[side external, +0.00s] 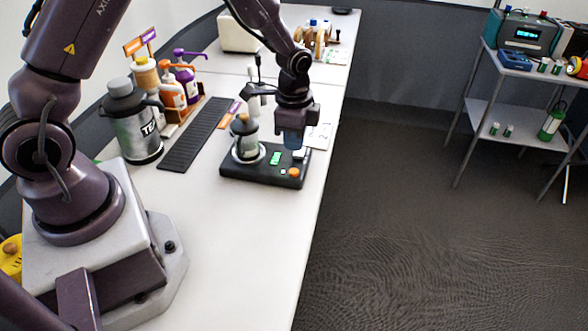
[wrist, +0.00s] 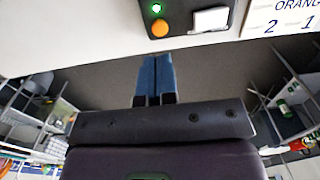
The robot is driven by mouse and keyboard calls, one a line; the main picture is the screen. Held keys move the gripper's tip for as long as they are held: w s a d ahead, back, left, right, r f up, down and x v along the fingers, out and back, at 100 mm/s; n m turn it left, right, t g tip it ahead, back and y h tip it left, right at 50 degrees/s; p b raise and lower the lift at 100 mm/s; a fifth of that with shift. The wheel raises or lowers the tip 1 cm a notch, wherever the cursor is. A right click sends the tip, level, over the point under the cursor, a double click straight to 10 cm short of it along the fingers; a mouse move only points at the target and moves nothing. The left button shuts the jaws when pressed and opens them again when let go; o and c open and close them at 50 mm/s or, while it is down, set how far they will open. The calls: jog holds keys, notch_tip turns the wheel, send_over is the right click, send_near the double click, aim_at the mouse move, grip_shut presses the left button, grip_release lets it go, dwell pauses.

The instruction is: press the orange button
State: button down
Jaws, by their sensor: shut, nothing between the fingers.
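The orange button (side external: 294,172) is on the front right corner of a black device (side external: 235,172) on the white counter. In the wrist view the orange button (wrist: 159,28) lies just beyond my fingertips, beside a lit green light (wrist: 156,9) and a white rectangular part (wrist: 210,20). My gripper (side external: 293,148) is shut and empty, pointing down over the device's right side, behind the button in the side view. In the wrist view its blue fingers (wrist: 156,57) are together. The fingertips look apart from the button; their exact height is unclear.
A black ribbed strip (side external: 196,133), a metal flask (side external: 135,125) and several pump bottles (side external: 172,85) are farther left. The counter's right edge is close to the device. A shelf cart (side external: 510,105) stands across the floor.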

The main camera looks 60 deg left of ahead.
jog(key=shift+r, duration=2.55)
jog(key=s+d+r+n+t, duration=0.3)
jog(key=s+r+n, duration=0.6)
jog(key=s+r, duration=1)
jog(key=t, duration=0.2)
jog(key=shift+r+t, duration=0.3)
jog(key=shift+r, duration=0.05)
